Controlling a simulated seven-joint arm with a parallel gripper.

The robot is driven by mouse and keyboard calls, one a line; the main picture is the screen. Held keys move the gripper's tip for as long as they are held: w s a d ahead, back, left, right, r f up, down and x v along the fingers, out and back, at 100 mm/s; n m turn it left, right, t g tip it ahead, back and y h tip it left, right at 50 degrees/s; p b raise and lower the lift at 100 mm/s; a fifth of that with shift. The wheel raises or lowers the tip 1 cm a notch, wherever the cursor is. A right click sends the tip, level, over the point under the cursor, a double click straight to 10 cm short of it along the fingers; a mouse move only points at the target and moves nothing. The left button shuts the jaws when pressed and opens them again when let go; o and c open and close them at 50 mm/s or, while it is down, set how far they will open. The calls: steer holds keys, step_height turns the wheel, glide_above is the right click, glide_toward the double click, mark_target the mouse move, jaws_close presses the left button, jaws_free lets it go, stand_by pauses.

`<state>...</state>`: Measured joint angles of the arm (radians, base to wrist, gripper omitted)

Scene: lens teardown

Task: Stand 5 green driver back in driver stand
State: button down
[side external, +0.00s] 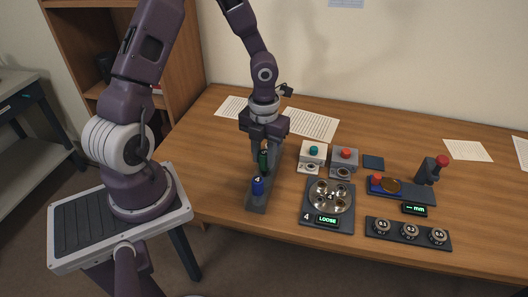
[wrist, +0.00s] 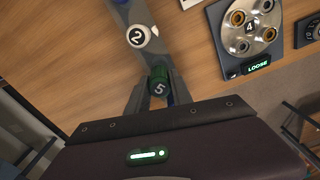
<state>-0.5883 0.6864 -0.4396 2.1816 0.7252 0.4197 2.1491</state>
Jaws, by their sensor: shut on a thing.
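The green driver (side external: 264,161), marked 5 on its cap in the wrist view (wrist: 159,76), is upright between the fingers of my gripper (side external: 265,152). My gripper is shut on it. The dark driver stand (side external: 257,206) is a long narrow block directly below and around it. I cannot tell whether the green driver's lower end is in a stand hole or just above one. A blue driver (side external: 257,187) stands at the stand's near end. A white-capped driver marked 2 (wrist: 141,37) stands farther along the stand in the wrist view. My gripper hides part of the stand.
Right of the stand is a dark plate (side external: 312,221) with a round metal disc and a LOOSE display. Button boxes (side external: 313,152) stand behind it. A row of dials (side external: 408,234) and a gauge (side external: 401,189) lie farther right. Papers (side external: 309,124) lie at the back.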

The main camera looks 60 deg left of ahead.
mark_target(264, 164)
steer(key=shift+f, duration=1.15)
steer(key=shift+f, duration=0.4)
stand_by(0.4)
steer(key=c, duration=0.6)
jaws_free()
steer(key=shift+r, duration=3.5)
